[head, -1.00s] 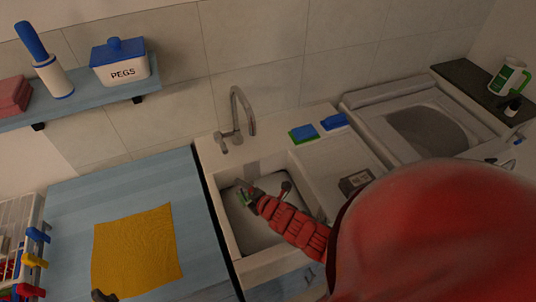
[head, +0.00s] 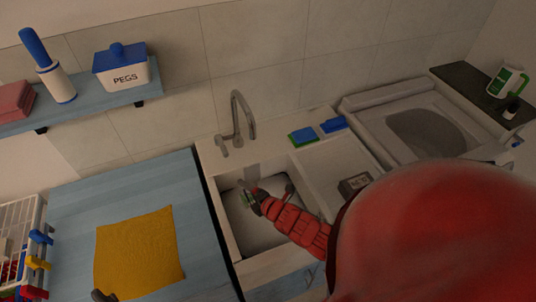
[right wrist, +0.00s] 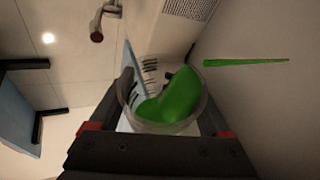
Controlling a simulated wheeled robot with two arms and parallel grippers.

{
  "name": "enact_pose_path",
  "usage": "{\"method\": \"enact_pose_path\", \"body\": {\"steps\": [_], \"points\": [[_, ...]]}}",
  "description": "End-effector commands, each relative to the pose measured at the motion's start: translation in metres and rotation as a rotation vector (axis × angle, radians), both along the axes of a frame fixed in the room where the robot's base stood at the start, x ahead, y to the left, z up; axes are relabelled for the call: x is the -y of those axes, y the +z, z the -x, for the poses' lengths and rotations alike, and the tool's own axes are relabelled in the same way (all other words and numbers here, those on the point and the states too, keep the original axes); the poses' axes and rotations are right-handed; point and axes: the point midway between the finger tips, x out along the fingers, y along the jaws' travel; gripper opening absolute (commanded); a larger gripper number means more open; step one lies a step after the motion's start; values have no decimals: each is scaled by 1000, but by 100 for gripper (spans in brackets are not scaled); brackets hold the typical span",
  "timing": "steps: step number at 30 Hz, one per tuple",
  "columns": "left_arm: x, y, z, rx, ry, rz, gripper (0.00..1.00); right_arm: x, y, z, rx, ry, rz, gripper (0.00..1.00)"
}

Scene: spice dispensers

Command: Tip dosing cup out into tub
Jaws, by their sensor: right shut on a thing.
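My right gripper (head: 246,196) is over the sink basin, shut on a clear dosing cup (right wrist: 134,100). In the right wrist view the cup is tilted between the dark fingers, with green liquid (right wrist: 178,98) gathered toward its rim. A thin green streak (right wrist: 245,62) lies just beyond the rim and looks like falling liquid. A grey inner surface, perhaps the tub (head: 262,232), shows in the basin below the gripper.
The tap (head: 237,115) stands behind the basin. Blue and green sponges (head: 302,136) lie right of the tap. A yellow cloth (head: 140,252) is on the blue worktop (head: 110,190). A small dark shape at the bottom edge is unclear. A wire rack (head: 22,225) stands at far left.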

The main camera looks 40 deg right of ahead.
Motion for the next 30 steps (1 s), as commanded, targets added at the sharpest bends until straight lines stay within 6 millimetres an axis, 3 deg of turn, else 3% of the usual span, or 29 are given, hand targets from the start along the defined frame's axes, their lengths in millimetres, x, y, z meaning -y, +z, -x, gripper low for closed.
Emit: {"method": "enact_pose_path", "body": {"steps": [30], "points": [[0, 9, 0, 0, 0, 0, 50, 7, 5, 2, 25, -1, -107, 15]]}}
